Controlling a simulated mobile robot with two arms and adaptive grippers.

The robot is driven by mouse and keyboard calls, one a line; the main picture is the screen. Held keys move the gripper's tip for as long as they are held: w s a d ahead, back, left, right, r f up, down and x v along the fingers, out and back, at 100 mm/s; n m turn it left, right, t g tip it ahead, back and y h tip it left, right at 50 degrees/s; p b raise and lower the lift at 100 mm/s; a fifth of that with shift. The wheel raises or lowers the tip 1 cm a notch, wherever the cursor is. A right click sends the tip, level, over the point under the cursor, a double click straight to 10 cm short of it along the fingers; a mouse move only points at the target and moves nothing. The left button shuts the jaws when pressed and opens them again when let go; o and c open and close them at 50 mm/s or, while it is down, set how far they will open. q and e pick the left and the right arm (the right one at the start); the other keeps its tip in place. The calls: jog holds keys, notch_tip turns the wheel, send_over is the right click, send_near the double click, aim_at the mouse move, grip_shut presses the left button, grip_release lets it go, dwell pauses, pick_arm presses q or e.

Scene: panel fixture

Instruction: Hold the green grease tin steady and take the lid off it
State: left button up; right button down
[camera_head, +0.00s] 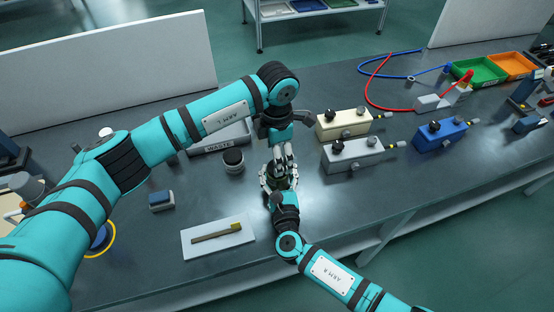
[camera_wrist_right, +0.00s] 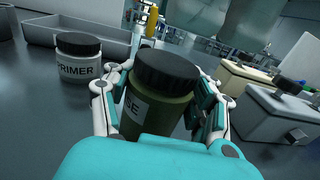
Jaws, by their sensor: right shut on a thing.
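The green grease tin (camera_wrist_right: 150,112) stands upright in the right wrist view, its black lid (camera_wrist_right: 166,70) on top and part of a white label showing. My right gripper (camera_wrist_right: 160,115) is shut around the tin's body, with fingers on both sides. In the head view the tin (camera_head: 278,184) is small and mostly hidden between the grippers. My left gripper (camera_head: 284,160) comes down from above, close over the tin; I cannot tell how far its fingers are apart. In the right wrist view no left finger shows on the lid.
A primer jar with a black lid (camera_head: 233,160) stands left of the tin, by the grey waste tray (camera_head: 205,146). A brush lies on a white plate (camera_head: 195,248) at front left. Cream (camera_head: 343,123), grey (camera_head: 352,153) and blue (camera_head: 440,135) fixture blocks stand to the right.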

pick_arm(q)
jog(key=shift+r, duration=0.3)
jog(key=shift+c, duration=0.2)
notch_tip(320, 180, up, 2)
jog(key=m, duration=0.3)
jog(key=shift+d+r, duration=0.1)
jog(key=shift+r, duration=0.1)
jog(key=shift+s+r+m, duration=0.1)
jog(key=shift+r+m, duration=0.2)
jog(key=shift+m, duration=0.6)
send_over(274, 184)
jog(key=w+d, duration=0.1)
jog(key=w, duration=0.2)
notch_tip(274, 184, down, 8)
jog(key=shift+r, duration=0.2)
jog(key=c, duration=1.2)
jog(key=n, duration=0.3)
jog(key=shift+c, duration=0.2)
